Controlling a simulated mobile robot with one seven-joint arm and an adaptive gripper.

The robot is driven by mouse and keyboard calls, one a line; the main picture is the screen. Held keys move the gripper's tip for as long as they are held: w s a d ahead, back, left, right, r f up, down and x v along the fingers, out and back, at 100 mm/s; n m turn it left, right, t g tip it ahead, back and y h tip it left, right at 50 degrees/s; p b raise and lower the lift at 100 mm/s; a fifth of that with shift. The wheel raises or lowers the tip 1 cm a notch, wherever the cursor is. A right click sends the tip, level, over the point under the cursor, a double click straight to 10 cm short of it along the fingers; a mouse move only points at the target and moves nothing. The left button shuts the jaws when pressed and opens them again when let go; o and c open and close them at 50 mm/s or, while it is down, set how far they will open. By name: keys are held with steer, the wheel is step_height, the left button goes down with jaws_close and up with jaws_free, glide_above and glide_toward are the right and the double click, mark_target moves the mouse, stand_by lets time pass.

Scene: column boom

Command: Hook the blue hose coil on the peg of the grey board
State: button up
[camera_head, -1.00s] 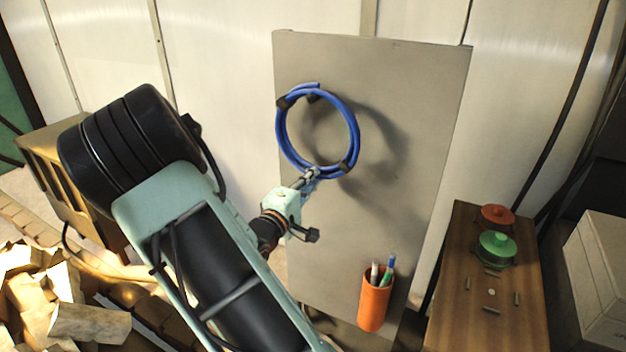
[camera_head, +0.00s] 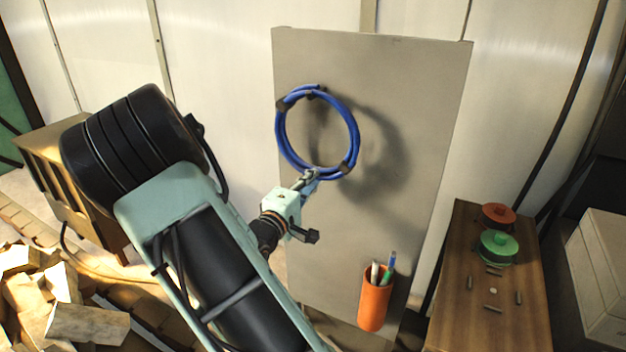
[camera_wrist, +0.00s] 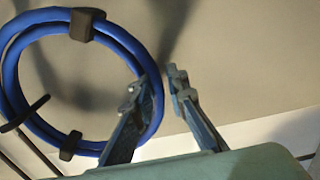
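The blue hose coil (camera_head: 357,125) is a double ring with dark bands, upright in front of the grey board (camera_head: 420,110). A dark peg (camera_head: 312,95) shows at the top inner edge of the ring, and the coil appears to hang over it. In the wrist view the coil (camera_wrist: 12,60) fills the left, with the dark peg (camera_wrist: 25,114) crossing its far side. My gripper (camera_head: 314,174) is at the ring's lower edge. In the wrist view its fingers (camera_wrist: 161,82) are apart; the hose passes behind the left finger, with no hose visible gripped between them.
An orange cup (camera_head: 374,303) with pens is at the board's lower right. A wooden cabinet (camera_head: 470,335) with red and green lidded items stands to the right, beside a pale box (camera_head: 600,275). Firewood (camera_head: 85,325) lies at lower left.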

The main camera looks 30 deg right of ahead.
steer(key=o, duration=0.5)
